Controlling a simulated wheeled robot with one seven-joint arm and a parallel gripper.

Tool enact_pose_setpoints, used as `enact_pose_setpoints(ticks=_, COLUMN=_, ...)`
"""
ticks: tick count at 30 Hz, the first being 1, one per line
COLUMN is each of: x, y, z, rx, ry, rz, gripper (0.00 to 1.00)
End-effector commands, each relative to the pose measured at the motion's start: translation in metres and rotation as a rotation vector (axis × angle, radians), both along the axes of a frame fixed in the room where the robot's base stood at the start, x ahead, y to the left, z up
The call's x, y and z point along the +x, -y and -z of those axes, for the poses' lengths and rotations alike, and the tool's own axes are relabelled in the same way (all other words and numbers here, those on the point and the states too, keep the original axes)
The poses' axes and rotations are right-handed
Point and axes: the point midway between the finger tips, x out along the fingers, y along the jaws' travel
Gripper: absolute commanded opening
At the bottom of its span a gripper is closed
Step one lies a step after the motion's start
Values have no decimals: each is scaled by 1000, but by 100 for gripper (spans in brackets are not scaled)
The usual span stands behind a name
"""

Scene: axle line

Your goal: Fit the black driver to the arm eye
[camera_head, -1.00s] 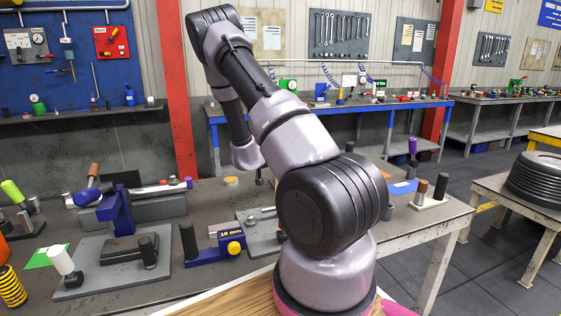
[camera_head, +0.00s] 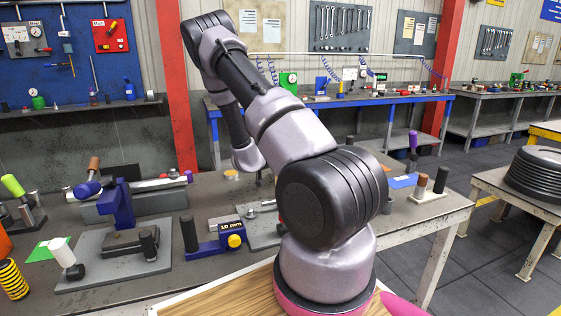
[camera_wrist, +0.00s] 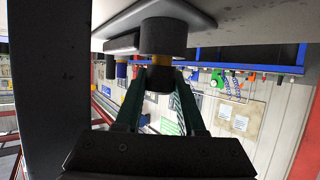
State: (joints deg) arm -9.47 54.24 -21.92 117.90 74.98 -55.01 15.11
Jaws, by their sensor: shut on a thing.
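In the wrist view my gripper (camera_wrist: 158,90) has its two green fingers closed on a black piece (camera_wrist: 157,77), which I take to be the black driver. A brass-coloured band (camera_wrist: 161,65) shows just past the black piece. The arm eye cannot be clearly made out. In the head view my arm hides the gripper and what it holds.
On the grey bench a blue stand (camera_head: 121,206), a blue 10 mm block (camera_head: 207,250) and a white-handled tool (camera_head: 61,252) stand left of my arm. Purple (camera_head: 413,141) and brown (camera_head: 421,184) handles stand right. A wooden board (camera_head: 240,292) lies in front.

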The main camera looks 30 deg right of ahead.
Motion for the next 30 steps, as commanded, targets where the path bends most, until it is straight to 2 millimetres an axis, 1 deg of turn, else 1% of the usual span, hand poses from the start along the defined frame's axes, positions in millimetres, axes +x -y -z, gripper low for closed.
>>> enact_pose_setpoints(ticks=13, x=0, y=0, z=11, rx=-1, ry=0, rz=0, gripper=0)
enact_pose_setpoints(ticks=14, x=0, y=0, z=11, rx=-1, ry=0, rz=0, gripper=46)
enact_pose_setpoints(ticks=15, x=0, y=0, z=11, rx=0, ry=0, rz=0, gripper=61)
enact_pose_setpoints(ticks=16, x=0, y=0, z=11, rx=0, ry=0, rz=0, gripper=73)
enact_pose_setpoints(ticks=25, x=-1, y=-1, z=11, rx=0, ry=0, rz=0, gripper=73)
enact_pose_setpoints(ticks=28, x=-4, y=-7, z=8, rx=0, ry=0, rz=-1, gripper=73)
enact_pose_setpoints(ticks=30, x=-7, y=-16, z=3, rx=0, ry=0, rz=-3, gripper=73)
